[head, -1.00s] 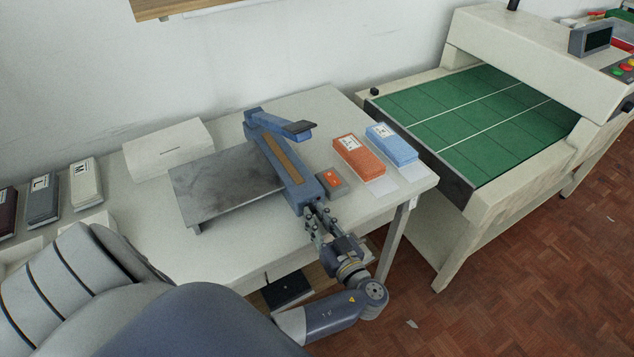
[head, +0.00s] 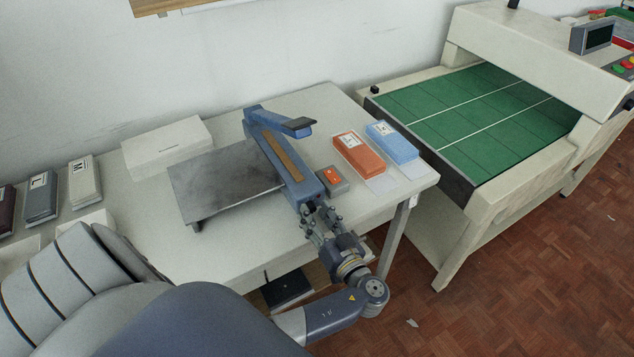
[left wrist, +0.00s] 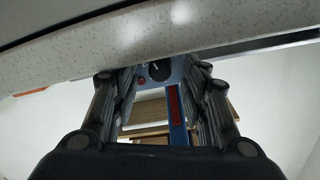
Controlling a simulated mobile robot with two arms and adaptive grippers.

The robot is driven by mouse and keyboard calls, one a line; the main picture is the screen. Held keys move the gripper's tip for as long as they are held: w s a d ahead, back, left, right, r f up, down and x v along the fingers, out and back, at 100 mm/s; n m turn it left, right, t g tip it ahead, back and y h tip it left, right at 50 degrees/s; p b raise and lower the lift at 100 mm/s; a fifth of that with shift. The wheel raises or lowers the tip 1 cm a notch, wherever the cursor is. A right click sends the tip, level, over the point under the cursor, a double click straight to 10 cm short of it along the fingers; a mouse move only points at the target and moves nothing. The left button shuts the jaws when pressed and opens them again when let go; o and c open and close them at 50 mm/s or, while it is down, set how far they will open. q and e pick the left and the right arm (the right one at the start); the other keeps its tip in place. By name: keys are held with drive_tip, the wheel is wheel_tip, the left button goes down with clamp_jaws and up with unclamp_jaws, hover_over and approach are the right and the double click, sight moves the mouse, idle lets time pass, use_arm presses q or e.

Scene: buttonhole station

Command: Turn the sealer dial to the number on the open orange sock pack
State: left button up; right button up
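The blue sealer (head: 283,160) stands on the table with its arm raised. Its dial (left wrist: 159,71), dark with a pale pointer line, shows on the sealer's end in the left wrist view, beside a small red part (left wrist: 141,82). My left gripper (head: 314,207) is at the sealer's near end; in the left wrist view its fingers (left wrist: 162,78) are apart on either side of the dial. I cannot tell whether they touch it. The orange sock pack (head: 361,157) lies right of the sealer with a white label; its number is too small to read. My right gripper is out of view.
A blue pack (head: 396,145) lies beside the orange one. A small grey box with an orange top (head: 332,178) sits close to the sealer's near end. A metal plate (head: 220,185) adjoins the sealer's left side. A green-bedded machine (head: 480,120) stands right of the table.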

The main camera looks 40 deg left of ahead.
use_arm(q)
drive_tip(key=v, duration=1.2)
